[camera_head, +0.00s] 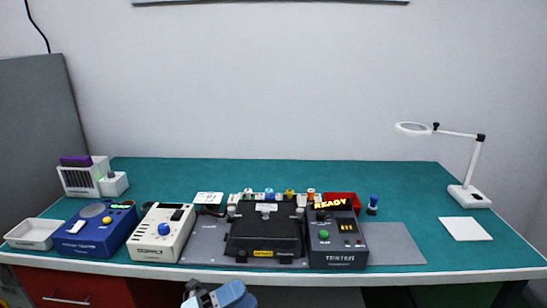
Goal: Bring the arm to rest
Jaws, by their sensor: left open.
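My left gripper (207,295) shows at the bottom edge, left of centre, below the front edge of the table. Only its blue and white upper part is in the picture, and the rest is cut off. It is open, and I see nothing held in it. It is apart from the things on the table. My right gripper is not in view.
The green table (400,182) carries a row of devices near its front edge: a blue unit (95,243), a cream unit (160,245), a black fixture (262,240) and a tester (338,257) reading READY. A white tray (22,243) and a magnifier lamp (468,196) flank them.

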